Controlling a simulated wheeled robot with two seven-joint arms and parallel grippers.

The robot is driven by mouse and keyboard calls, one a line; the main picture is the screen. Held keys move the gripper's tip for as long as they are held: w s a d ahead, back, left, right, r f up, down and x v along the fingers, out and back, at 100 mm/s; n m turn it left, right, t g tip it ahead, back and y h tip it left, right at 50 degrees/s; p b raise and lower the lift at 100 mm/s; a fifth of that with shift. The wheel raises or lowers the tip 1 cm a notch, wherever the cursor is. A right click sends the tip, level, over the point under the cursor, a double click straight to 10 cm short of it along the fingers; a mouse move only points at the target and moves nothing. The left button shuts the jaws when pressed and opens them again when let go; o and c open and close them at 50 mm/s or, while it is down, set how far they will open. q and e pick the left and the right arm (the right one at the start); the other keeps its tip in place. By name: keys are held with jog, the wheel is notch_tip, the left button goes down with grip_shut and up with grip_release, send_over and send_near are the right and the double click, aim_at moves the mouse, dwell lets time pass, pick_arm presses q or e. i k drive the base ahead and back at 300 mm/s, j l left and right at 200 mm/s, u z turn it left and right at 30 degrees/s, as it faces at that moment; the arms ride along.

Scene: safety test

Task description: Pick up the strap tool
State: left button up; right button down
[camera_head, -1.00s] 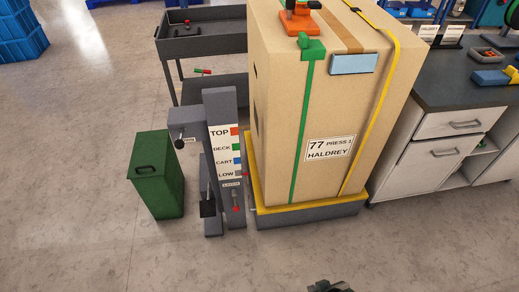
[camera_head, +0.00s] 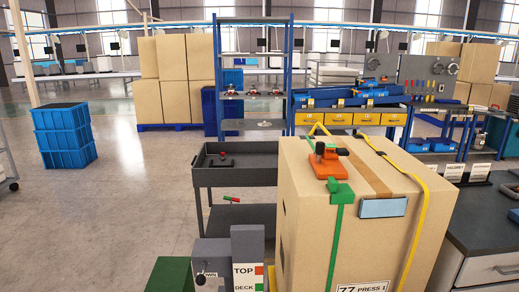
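An orange tool with a black upright handle (camera_head: 330,165), which looks like the strap tool, sits on top of the tall cardboard box (camera_head: 300,225). A green strap (camera_head: 335,230) with a green buckle piece (camera_head: 342,193) runs down the front of the box beside the tool. A yellow strap (camera_head: 422,220) crosses the box further right. Neither of my grippers is in view.
A dark grey cart (camera_head: 235,178) stands behind the box to the left, with a small dark item in its top tray. A grey post with TOP and DECK labels (camera_head: 247,255) and a green bin (camera_head: 170,275) stand front left. A grey counter (camera_head: 490,225) is at right.

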aim_at(325, 163)
jog(key=i+z, duration=0.25)
jog(key=i, duration=0.25)
jog(key=i+j+z, duration=0.15)
jog(key=i+z, duration=0.15)
jog(key=i, duration=0.15)
